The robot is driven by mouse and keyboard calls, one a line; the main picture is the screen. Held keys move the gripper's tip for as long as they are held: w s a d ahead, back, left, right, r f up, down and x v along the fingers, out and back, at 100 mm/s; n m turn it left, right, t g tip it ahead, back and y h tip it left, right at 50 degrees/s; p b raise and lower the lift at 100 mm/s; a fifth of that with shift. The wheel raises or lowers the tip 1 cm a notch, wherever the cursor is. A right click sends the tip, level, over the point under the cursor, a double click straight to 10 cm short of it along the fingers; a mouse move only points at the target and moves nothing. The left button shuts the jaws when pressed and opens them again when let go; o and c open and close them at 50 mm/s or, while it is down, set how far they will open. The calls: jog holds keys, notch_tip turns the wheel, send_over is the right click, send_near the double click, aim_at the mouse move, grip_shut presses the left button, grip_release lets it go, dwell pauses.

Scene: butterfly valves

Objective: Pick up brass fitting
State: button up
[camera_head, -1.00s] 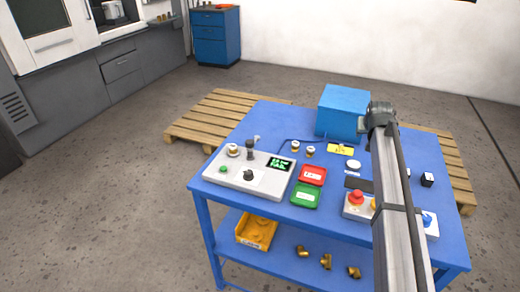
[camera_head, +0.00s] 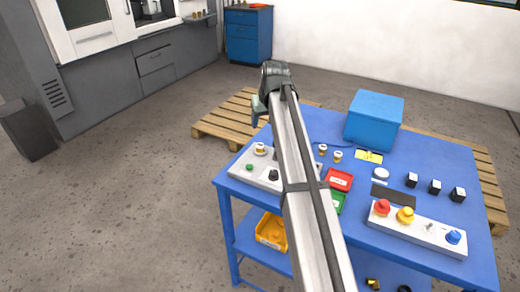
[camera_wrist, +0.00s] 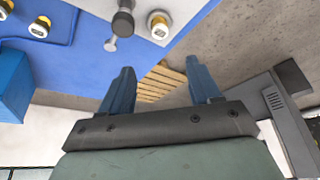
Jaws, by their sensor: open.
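A brass fitting (camera_head: 372,284) lies on the lower shelf of the blue table, low in the head view near the bottom edge. My arm covers part of that shelf, so other fittings there are hidden. My gripper (camera_head: 258,110) is above and beyond the table's left back edge in the head view, well away from the shelf. In the wrist view my gripper (camera_wrist: 161,78) has its two blue fingers spread apart with nothing between them. No fitting on the lower shelf shows in the wrist view.
The blue tabletop (camera_head: 460,165) holds a blue box (camera_head: 373,120), a red tray (camera_head: 339,180) and a button panel (camera_head: 418,229). White-topped round parts also show in the wrist view (camera_wrist: 158,25). A yellow bin (camera_head: 271,230) sits on the lower shelf. A wooden pallet (camera_head: 222,120) lies behind.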

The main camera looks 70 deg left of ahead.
send_over(260, 145)
jog(key=d, duration=0.2)
notch_tip(260, 145, down, 7)
jog(key=shift+w+f, duration=0.1)
jog(key=shift+f, duration=0.05)
jog(key=shift+x, duration=2.9)
jog(key=shift+d, duration=0.2)
jog(key=shift+c, duration=0.4)
grip_shut()
